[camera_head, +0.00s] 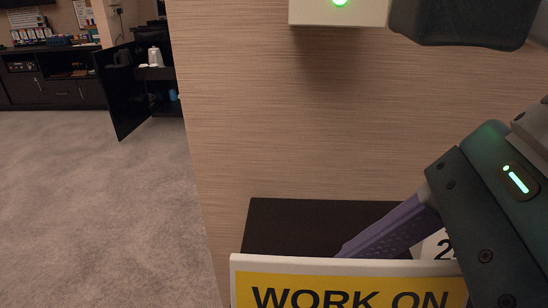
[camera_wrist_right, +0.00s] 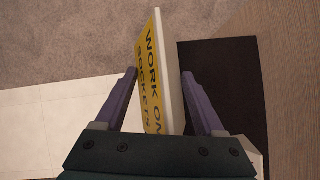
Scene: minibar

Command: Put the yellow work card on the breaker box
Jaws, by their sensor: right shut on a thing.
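The yellow work card (camera_head: 350,292) is a white-edged board with a yellow face reading "WORK ON". It stands at the bottom of the head view, its lower part cut off by the frame. My right gripper (camera_head: 348,250) is shut on it. In the right wrist view, the card (camera_wrist_right: 155,75) is between the two purple fingers. A cream box (camera_head: 338,12) with a green light, possibly the breaker box, is on the wall at the top of the head view, above and apart from the card. Its upper part is cut off. My left gripper is not in view.
A dark flat surface (camera_head: 300,222) lies against the beige wall (camera_head: 300,130), behind the card. A white piece with a "2" (camera_head: 436,246) is partly hidden by my gripper. Carpet at left is clear. A dark cabinet with an open door (camera_head: 122,90) stands far back.

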